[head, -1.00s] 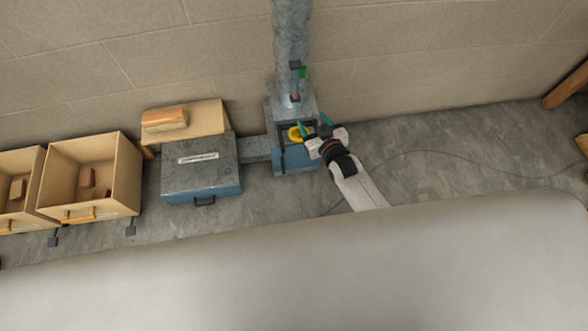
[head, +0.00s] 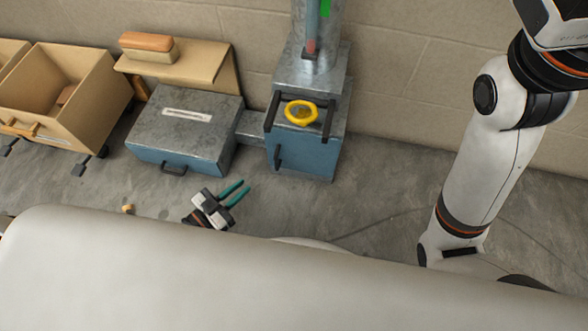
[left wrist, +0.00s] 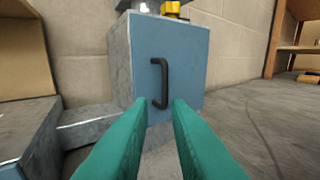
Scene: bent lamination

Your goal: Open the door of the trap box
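The trap box (head: 342,128) is a grey metal box with a blue front door (head: 307,160), standing under a vertical grey pipe. The door looks shut, with a dark upright handle (head: 277,157) near its left side. In the left wrist view the blue door (left wrist: 185,65) and its handle (left wrist: 158,83) are straight ahead. My left gripper (head: 246,186) is low, in front and left of the door. Its teal fingers (left wrist: 160,106) are apart and empty, short of the handle. My right arm rises at the right edge; its gripper is out of frame.
A yellow ring (head: 301,113) sits on top of the trap box. A grey-blue case (head: 185,125) stands to its left, joined by a metal duct (head: 250,129). Wooden bins (head: 70,95) are farther left. The floor (head: 375,185) right of the box is clear.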

